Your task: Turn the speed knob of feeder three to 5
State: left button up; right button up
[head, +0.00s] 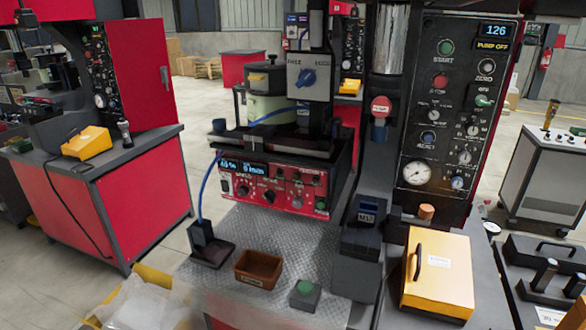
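A red control panel (285,193) faces me below the middle of the machine, with a small lit blue display (243,168) at its upper left. Black knobs with white scales sit under the display: a larger one (242,191) at left and a smaller one (269,196) to its right. Their settings and labels are too small to read. A grey box (309,80) higher up carries a blue rotary knob (306,78). I cannot read a number three on any feeder. Neither of my grippers is in view.
A textured metal plate (305,240) lies before the panel, bearing a brown bin (259,268) and a green button box (305,294). A black stand with a blue cable (208,243) is at left. A yellow case (438,274) and tall control column (455,110) stand right.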

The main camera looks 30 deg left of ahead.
aim_at(244, 189)
jog(key=u, duration=1.25)
jog(key=i+j+z, duration=0.1)
jog(key=j, duration=0.2)
jog(key=i+j+z, duration=0.15)
jog(key=j, duration=0.2)
